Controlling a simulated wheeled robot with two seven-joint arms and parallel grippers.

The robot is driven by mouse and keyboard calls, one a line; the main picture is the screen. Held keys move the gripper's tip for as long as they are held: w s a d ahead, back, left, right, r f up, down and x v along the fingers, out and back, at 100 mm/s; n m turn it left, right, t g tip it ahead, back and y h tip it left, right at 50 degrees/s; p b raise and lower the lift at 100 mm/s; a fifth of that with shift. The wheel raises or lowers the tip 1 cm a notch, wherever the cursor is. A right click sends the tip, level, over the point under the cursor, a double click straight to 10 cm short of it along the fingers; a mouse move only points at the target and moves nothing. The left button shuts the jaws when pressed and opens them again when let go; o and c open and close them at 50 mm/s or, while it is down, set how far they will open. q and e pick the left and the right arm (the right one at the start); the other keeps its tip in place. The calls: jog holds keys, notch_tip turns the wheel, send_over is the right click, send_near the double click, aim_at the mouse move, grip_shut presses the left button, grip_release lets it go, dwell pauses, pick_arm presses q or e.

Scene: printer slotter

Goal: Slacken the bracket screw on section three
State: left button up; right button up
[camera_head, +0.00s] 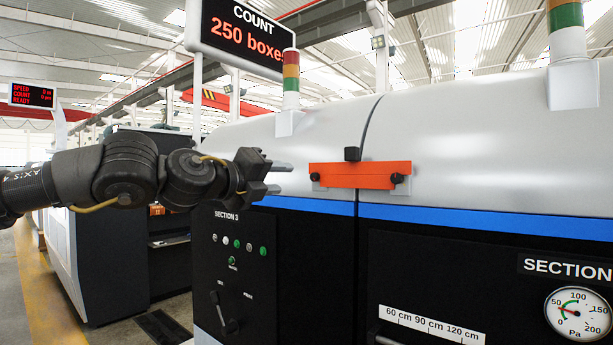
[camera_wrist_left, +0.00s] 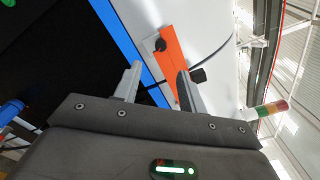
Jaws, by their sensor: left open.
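An orange bracket (camera_head: 360,174) spans the seam between two light grey covers. It has a black screw knob (camera_head: 315,177) at its left end, on the SECTION 3 side, another knob (camera_head: 397,178) at its right end, and a black block (camera_head: 352,153) on top. My left gripper (camera_head: 284,177) is open and empty, left of the left knob and apart from it. In the left wrist view, the orange bracket (camera_wrist_left: 170,45) lies beyond the fingers (camera_wrist_left: 159,80). The left-end knob cannot be made out there. My right gripper is out of view.
The black SECTION 3 panel (camera_head: 234,260) with buttons and a rotary handle is below my left gripper. A stack light (camera_head: 291,80) stands on the cover above. A gauge (camera_head: 579,314) and a centimetre scale (camera_head: 431,325) are at lower right. Open floor is at left.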

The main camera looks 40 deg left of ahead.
aim_at(313, 177)
pick_arm(q)
jog(key=w+p, duration=0.4)
jog(key=w, duration=0.4)
jog(key=shift+w+r+p, duration=0.15)
jog(key=shift+w+p, duration=0.1)
jog(key=shift+p, duration=0.15)
jog(key=shift+w+p, duration=0.4)
jog(key=shift+w, duration=0.4)
jog(key=shift+c, duration=0.3)
grip_shut()
